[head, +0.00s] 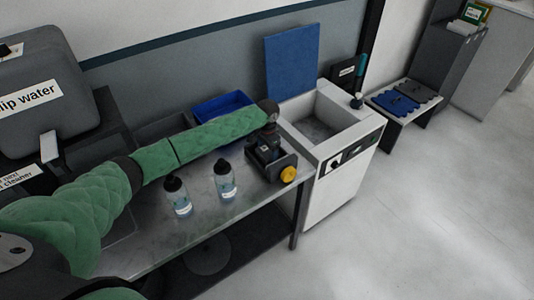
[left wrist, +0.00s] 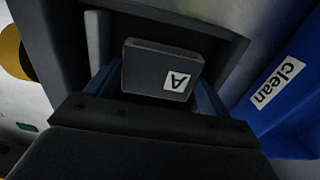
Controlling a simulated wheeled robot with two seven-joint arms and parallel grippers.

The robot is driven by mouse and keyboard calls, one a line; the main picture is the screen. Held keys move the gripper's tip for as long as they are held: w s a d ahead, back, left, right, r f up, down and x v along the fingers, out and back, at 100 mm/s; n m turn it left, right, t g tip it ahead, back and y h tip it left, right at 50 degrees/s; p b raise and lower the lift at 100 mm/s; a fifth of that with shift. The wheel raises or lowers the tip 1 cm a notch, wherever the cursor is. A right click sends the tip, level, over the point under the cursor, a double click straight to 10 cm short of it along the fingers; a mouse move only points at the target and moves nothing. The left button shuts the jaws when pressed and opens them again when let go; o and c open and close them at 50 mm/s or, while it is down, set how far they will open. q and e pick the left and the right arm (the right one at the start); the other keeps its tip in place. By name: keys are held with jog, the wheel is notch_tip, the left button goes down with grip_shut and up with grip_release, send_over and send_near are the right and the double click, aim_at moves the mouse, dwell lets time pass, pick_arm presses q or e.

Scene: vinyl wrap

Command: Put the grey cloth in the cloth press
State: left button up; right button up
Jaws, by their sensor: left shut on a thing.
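My left gripper (head: 266,146) reaches over the bench to a dark tray-like device with a yellow knob (head: 288,174), apparently the cloth press. In the left wrist view my left gripper (left wrist: 155,85) is shut on a dark grey, pad-like piece with a white label A (left wrist: 145,68). The yellow knob (left wrist: 14,52) shows at left. My right gripper is out of view.
Two clear bottles with black caps stand on the bench (head: 177,197) (head: 224,179). A blue bin (head: 222,104), marked "clean" in the left wrist view (left wrist: 285,95), is behind my forearm. A white sink-like unit (head: 345,190) with a raised blue panel (head: 291,60) stands right of the bench.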

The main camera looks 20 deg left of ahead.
aim_at(267, 152)
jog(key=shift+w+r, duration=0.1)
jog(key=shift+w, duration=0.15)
pick_arm(q)
jog(key=shift+f, duration=0.1)
jog(key=o, duration=0.7)
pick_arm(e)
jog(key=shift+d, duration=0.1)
pick_arm(q)
jog(key=shift+r, duration=0.2)
notch_tip(267, 152, up, 4)
jog(key=shift+f+b, duration=0.1)
jog(key=shift+b, duration=0.8)
jog(key=shift+r+b, duration=1)
jog(key=shift+r, duration=2.95)
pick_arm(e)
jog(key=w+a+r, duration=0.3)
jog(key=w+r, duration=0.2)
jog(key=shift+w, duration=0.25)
